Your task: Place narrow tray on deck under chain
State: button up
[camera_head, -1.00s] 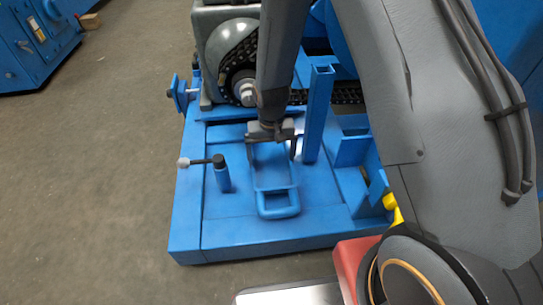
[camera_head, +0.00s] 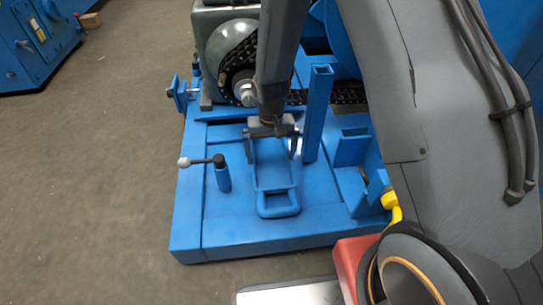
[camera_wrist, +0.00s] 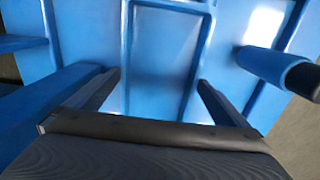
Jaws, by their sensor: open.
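The narrow blue tray (camera_head: 278,190) lies on the blue deck (camera_head: 230,238), with its looped handle end toward the front. Its far end is partly hidden by my gripper (camera_head: 271,152). The tray also shows in the wrist view (camera_wrist: 160,60), with raised side rims. My gripper is open, its two fingers (camera_wrist: 158,80) spread across about the tray's width, near its rims. I cannot tell whether they touch it. The dark chain (camera_head: 345,92) runs behind my gripper, from the sprocket side to the right.
A blue upright post (camera_head: 318,115) stands close to the right of my gripper. Blue brackets (camera_head: 355,150) and a yellow part (camera_head: 392,205) are at the right.

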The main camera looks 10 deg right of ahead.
aim_at(271, 166)
notch_tip(271, 166, up, 10)
jog(key=p, duration=0.5)
jog(key=s+a+r+n, duration=0.2)
jog(key=s+a+r, duration=0.2)
jog(key=s+r, duration=0.3)
jog(key=s+a+r+n, duration=0.1)
jog(key=s+a+r, duration=0.3)
jog(key=r, duration=0.5)
jog(key=s+r+n, duration=0.1)
jog(key=s+r, duration=0.2)
jog(key=s, duration=0.3)
jog(key=s+r+n+y, duration=0.1)
jog(key=s+r, duration=0.2)
jog(key=s, duration=0.3)
jog(key=s+r+n, duration=0.2)
jog(key=s+r, duration=0.1)
jog(key=s, duration=0.3)
jog(key=shift+s+a+r+y, duration=0.25)
jog(key=shift+s+a+y, duration=0.1)
jog(key=shift+a, duration=0.1)
jog(key=shift+r+p, duration=0.4)
jog(key=shift+r, duration=0.15)
